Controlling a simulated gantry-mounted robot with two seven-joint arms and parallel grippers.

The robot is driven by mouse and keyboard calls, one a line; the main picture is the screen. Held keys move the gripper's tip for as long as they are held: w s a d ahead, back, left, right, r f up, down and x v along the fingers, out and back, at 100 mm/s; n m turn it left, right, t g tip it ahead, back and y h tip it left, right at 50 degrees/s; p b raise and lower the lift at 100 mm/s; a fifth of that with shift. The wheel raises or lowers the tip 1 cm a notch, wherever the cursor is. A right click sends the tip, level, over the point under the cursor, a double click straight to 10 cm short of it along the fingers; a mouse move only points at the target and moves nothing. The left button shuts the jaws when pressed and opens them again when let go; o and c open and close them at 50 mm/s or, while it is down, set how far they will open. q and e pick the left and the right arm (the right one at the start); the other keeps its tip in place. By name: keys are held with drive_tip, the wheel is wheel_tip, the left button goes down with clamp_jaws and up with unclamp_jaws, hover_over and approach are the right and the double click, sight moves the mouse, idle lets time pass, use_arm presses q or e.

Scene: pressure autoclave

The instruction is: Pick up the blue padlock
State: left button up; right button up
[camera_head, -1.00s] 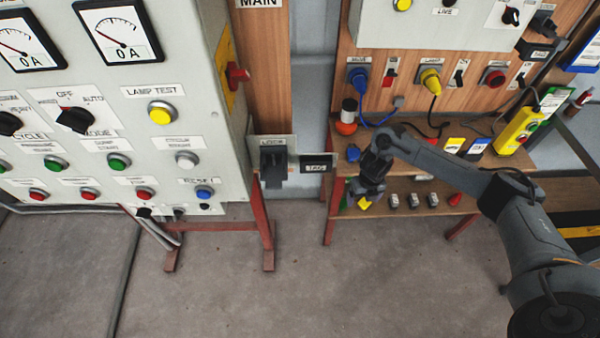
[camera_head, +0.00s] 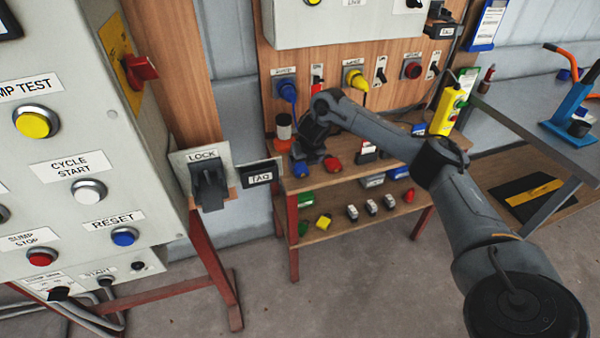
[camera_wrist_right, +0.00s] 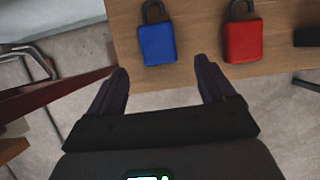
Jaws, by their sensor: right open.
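The blue padlock (camera_wrist_right: 157,44) lies near the edge of a wooden shelf in the right wrist view, with its dark shackle pointing away from me. In the head view the blue padlock (camera_head: 301,170) is at the left end of the upper shelf. My right gripper (camera_wrist_right: 162,68) is open, and its two fingers point toward the shelf edge. The blue padlock is ahead of the gap between the fingertips, with nothing held. In the head view my right gripper (camera_head: 310,150) is just above the padlock. My left gripper is not in view.
A red padlock (camera_wrist_right: 242,40) lies right of the blue one. The upper shelf (camera_head: 345,177) also holds an orange-and-white container (camera_head: 283,132). A lower shelf carries several small items, including a yellow one (camera_head: 323,221). A LOCK fixture (camera_head: 208,182) stands left of the shelves.

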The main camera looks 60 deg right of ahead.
sight(302, 170)
drive_tip(key=shift+b+x, duration=1.35)
drive_tip(key=shift+x, duration=1.5)
drive_tip(key=c, duration=1.2)
drive_tip(key=shift+r, duration=0.1)
